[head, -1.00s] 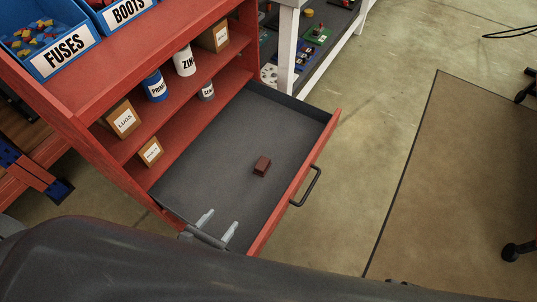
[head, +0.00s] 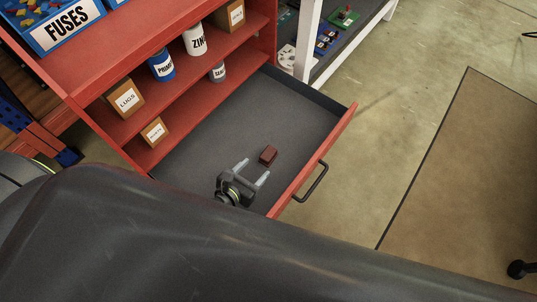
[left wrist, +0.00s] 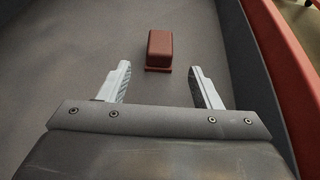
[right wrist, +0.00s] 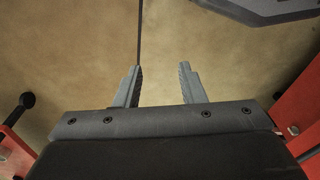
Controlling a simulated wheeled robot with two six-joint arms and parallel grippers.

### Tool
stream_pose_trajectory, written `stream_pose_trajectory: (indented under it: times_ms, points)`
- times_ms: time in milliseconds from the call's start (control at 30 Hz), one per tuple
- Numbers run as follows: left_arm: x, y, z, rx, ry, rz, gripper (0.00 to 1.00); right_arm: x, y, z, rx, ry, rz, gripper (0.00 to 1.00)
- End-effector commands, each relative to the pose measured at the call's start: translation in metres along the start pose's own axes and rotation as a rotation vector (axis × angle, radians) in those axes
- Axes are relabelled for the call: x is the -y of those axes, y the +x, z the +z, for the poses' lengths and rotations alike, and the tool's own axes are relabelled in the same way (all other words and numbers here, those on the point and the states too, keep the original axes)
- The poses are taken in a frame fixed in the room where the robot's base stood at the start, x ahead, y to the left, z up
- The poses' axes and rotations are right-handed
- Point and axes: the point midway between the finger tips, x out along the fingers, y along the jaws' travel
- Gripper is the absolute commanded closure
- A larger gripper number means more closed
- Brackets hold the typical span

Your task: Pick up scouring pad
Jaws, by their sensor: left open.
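The scouring pad (head: 268,155) is a small brown-red block lying on the grey floor of the open drawer (head: 215,130). It also shows in the left wrist view (left wrist: 160,49), just beyond and between the fingertips. My left gripper (head: 252,171) is open and empty inside the drawer, close to the pad and apart from it. In the left wrist view the left gripper's fingers (left wrist: 160,84) are spread wider than the pad. My right gripper (right wrist: 161,84) is open and empty in the right wrist view, with floor behind it; it is not in the head view.
The drawer's red front (head: 318,158) with its dark handle (head: 312,184) lies right of the pad. Red shelves (head: 185,85) with labelled boxes and cans stand above the drawer's left side. A white-legged bench (head: 309,38) stands behind.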

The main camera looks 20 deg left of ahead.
Motion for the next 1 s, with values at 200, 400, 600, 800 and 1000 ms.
stream_pose_trajectory:
  times_ms: [200,400,600,800,1000]
  points:
    - [0.000,0.017,0.000,0.000,0.000,0.000,0.42,0.001,-0.002,-0.002,-0.011,0.000,-0.005,0.64]
    - [0.000,0.042,0.000,0.002,0.001,-0.002,0.42,0.003,-0.001,-0.004,-0.022,0.002,-0.016,0.64]
    - [0.000,0.065,-0.001,0.000,0.000,-0.001,0.42,0.005,-0.008,-0.011,-0.056,0.000,-0.028,0.64]
    - [-0.001,0.068,0.000,0.000,0.000,0.000,0.42,0.003,-0.013,-0.011,-0.063,-0.003,-0.026,0.64]
    - [-0.001,0.068,0.000,0.000,0.000,0.000,0.55,0.002,-0.011,-0.007,-0.055,-0.002,-0.024,0.64]
